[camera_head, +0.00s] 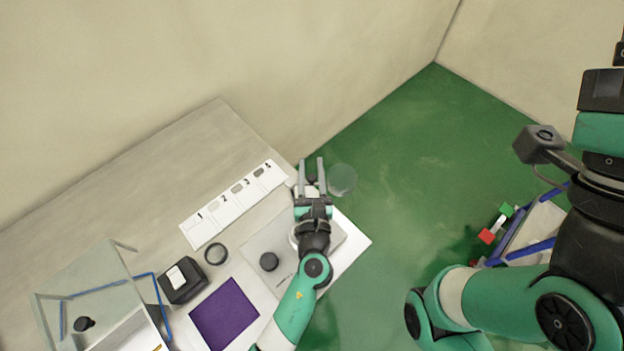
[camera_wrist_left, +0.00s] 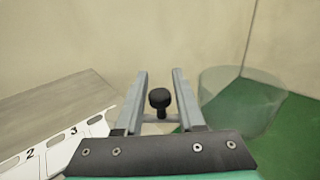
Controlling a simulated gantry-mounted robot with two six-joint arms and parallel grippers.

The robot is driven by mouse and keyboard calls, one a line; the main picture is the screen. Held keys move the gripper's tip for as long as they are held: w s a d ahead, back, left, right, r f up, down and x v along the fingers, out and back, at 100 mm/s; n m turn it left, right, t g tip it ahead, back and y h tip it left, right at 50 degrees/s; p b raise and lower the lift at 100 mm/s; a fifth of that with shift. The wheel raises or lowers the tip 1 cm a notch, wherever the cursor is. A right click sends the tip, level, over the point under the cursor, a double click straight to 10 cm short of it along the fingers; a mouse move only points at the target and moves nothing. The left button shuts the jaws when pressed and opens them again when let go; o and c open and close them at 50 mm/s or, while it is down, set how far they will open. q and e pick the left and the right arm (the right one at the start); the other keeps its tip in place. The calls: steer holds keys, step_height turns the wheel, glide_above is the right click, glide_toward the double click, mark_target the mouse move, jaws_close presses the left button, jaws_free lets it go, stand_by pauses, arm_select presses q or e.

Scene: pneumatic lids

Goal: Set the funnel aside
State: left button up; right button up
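My left gripper (camera_head: 311,178) is at the far right end of the bench, beside the numbered white strip. In the left wrist view its two fingers (camera_wrist_left: 161,90) are parallel and apart. A black knob (camera_wrist_left: 160,99) on a short stem shows in the gap between them, without visible contact. A clear, round, see-through vessel (camera_head: 342,180) is just right of the fingers, and it also shows in the left wrist view (camera_wrist_left: 240,100). It may be the funnel, but I cannot tell for sure. My right gripper is not in view; only its arm shows.
A white strip with numbered places (camera_head: 235,203) lies on the bench (camera_head: 130,205). Green floor (camera_head: 420,190) lies right.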

arm_select(q)
steer(key=s+p, duration=0.3)
steer(key=s, duration=0.7)
steer(key=shift+s, duration=0.55)
